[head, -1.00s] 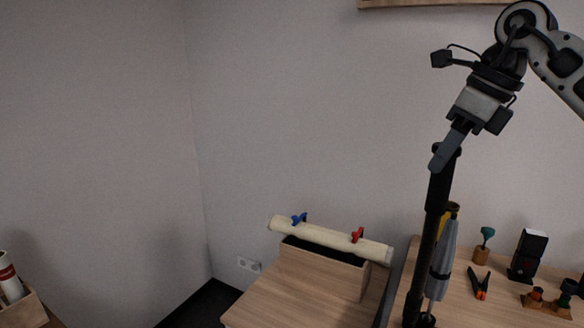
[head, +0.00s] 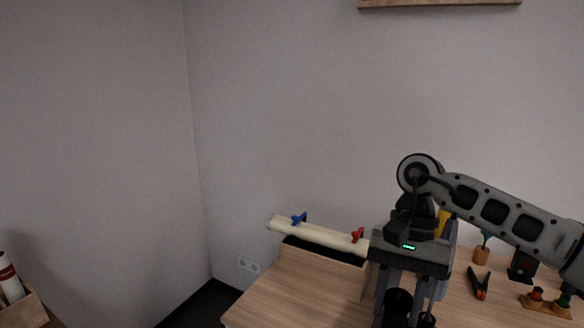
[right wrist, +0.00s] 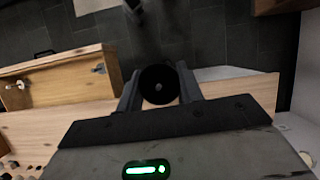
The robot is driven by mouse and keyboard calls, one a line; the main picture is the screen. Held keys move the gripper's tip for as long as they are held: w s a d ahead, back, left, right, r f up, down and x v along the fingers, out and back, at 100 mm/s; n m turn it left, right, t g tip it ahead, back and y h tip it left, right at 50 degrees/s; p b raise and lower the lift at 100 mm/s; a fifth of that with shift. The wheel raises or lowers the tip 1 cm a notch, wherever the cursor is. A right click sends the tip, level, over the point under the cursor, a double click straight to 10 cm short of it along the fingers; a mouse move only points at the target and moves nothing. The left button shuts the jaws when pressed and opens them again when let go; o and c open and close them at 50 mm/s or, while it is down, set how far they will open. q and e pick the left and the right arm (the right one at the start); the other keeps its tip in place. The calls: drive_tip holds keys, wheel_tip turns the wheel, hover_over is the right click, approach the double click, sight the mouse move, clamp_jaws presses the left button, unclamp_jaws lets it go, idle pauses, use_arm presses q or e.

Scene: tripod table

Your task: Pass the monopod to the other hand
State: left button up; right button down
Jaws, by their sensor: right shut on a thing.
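The monopod (head: 397,303) is a black pole. In the head view only its round top end shows, between the fingers of my right gripper (head: 403,312), and the rest is cut off below the picture. In the right wrist view the monopod (right wrist: 158,76) shows end-on as a black disc with a small grey centre. There the two fingers of my right gripper (right wrist: 158,88) hold it from both sides. My right gripper points down and is shut on the monopod. My left gripper is in neither view.
A wooden table (head: 455,300) at right bears orange-handled pliers (head: 479,284) and small stands. A cream roll (head: 325,236) with blue and red clamps lies on a wooden stand to the left. A wooden box (head: 28,313) with a tube stands far left.

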drive_tip(key=shift+s+a+f+n+h, duration=1)
drive_tip(key=shift+s+f+n+h, duration=0.3)
drive_tip(key=shift+s+f+n, duration=1.65)
drive_tip(key=shift+d, duration=2.55)
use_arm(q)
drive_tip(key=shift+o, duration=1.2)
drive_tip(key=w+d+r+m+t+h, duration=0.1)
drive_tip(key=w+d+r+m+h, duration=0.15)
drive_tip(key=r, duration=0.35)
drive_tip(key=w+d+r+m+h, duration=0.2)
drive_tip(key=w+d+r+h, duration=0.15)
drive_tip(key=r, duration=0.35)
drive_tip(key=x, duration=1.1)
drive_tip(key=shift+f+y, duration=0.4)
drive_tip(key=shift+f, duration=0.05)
use_arm(e)
drive_tip(key=w+a+r+n+h, duration=0.1)
drive_tip(key=a+r+n, duration=0.1)
drive_tip(key=a, duration=1)
drive_tip(key=w+a+r+n+h, duration=0.1)
drive_tip(key=a+n, duration=0.4)
drive_tip(key=a, duration=0.6)
drive_tip(key=shift+w+a+r+t, duration=0.4)
drive_tip(key=shift+w+r, duration=0.2)
drive_tip(key=shift+r, duration=0.35)
